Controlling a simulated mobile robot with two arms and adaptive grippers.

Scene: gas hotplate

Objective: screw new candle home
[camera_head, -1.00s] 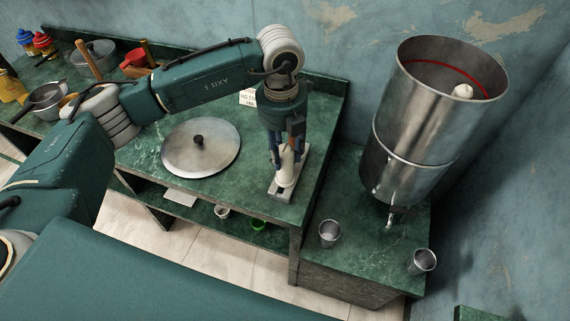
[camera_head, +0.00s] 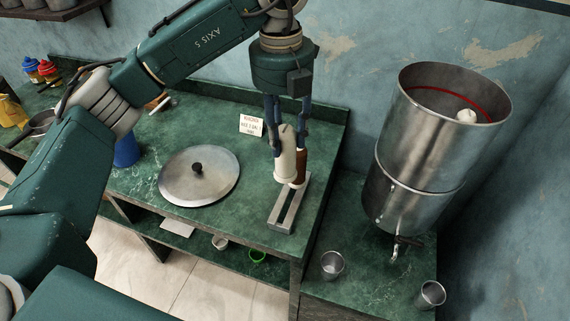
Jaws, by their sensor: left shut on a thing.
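My left gripper (camera_head: 287,132) is shut on a white candle (camera_head: 285,166) and holds it upright over a grey slotted rack (camera_head: 289,207) on the green counter. My right gripper is not in view.
A round steel lid (camera_head: 199,175) with a black knob lies left of the rack. Two metal cups (camera_head: 332,264) (camera_head: 431,294) stand before the vessel, near its tap (camera_head: 396,250). A small sign (camera_head: 251,125) and a blue cup (camera_head: 126,150) stand farther back.

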